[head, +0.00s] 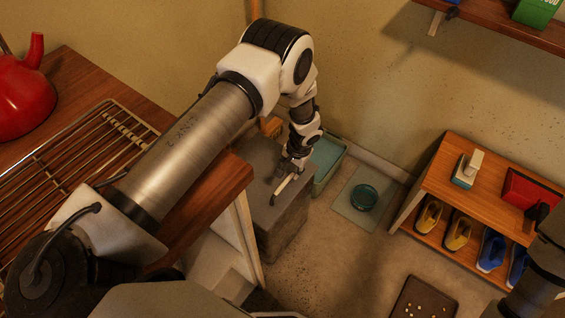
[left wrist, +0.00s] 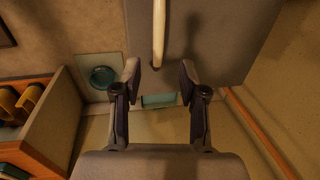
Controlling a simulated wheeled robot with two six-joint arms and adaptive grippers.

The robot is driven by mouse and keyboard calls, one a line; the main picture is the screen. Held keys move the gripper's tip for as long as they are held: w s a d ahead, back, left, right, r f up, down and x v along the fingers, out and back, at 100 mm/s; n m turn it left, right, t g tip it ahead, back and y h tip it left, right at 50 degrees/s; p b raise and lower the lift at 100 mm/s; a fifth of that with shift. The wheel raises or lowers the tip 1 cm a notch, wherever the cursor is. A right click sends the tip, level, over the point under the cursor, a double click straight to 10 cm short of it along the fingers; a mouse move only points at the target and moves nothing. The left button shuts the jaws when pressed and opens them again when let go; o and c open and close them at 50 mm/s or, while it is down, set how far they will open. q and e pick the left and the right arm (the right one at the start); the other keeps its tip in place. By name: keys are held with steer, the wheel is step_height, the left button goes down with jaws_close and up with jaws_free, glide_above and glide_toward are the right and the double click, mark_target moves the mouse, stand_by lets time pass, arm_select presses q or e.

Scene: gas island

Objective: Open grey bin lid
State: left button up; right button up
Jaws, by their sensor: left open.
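The grey bin (head: 283,232) stands on the floor beside the wooden counter, its lid (head: 258,160) lying flat and closed on top. A pale bar handle (head: 283,187) is on the lid. My left gripper (head: 291,168) reaches down over the lid from above. In the left wrist view, my left gripper (left wrist: 160,70) is open, and the near end of the pale handle (left wrist: 158,35) shows between its fingertips against the grey lid (left wrist: 222,35). I cannot tell whether a finger touches the handle. My right gripper is out of view.
The wooden counter (head: 233,178) edge lies close left of the bin, with a wire rack (head: 75,160) and red kettle (head: 22,95) on it. A teal tray (head: 327,160) is behind the bin. A teal bowl (head: 364,197) and a shoe shelf (head: 440,180) stand right.

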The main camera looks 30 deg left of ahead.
mark_target(286, 181)
arm_select(q)
steer(key=f, duration=0.4)
steer(key=a+f, duration=0.1)
steer(key=f, duration=0.2)
steer(key=shift+s+a, duration=0.1)
steer(key=shift+s, duration=0.1)
steer(key=shift+c, duration=0.3)
jaws_close()
